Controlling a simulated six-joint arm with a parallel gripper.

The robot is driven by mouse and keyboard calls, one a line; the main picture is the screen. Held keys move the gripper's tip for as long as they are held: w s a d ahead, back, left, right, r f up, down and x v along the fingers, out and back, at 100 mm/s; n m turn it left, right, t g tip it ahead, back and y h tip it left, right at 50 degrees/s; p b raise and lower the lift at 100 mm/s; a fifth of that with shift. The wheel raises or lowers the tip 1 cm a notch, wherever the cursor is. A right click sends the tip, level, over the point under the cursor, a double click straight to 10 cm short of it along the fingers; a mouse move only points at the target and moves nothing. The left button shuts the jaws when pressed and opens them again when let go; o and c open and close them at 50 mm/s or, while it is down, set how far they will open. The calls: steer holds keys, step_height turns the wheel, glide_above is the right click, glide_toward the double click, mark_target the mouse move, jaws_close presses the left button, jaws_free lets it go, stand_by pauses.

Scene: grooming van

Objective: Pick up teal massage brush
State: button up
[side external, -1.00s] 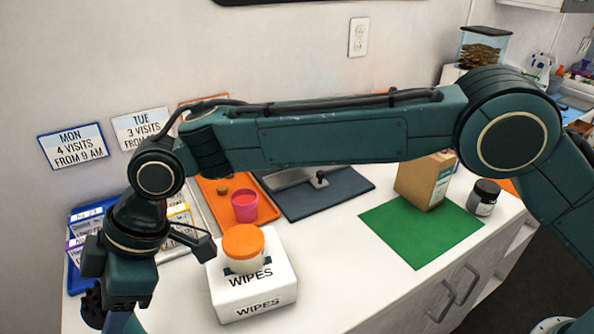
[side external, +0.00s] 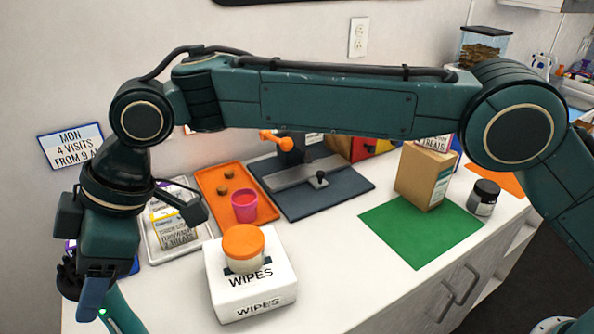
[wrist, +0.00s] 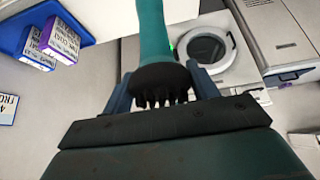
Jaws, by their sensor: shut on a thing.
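The teal massage brush (wrist: 153,35) is between the fingers of my gripper (wrist: 162,92) in the wrist view. Part of the brush head is hidden by my gripper.
On the counter are a white wipes box (side external: 252,297) with an orange-lidded jar (side external: 243,250), an orange tray (side external: 212,190), a pink cup (side external: 244,206), a green mat (side external: 405,235) and a cardboard box (side external: 424,178). A blue tray (wrist: 36,25) with small boxes shows in the wrist view.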

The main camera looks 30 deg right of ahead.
mark_target(71, 263)
steer(key=shift+r, duration=2)
steer(key=shift+w+r, duration=0.1)
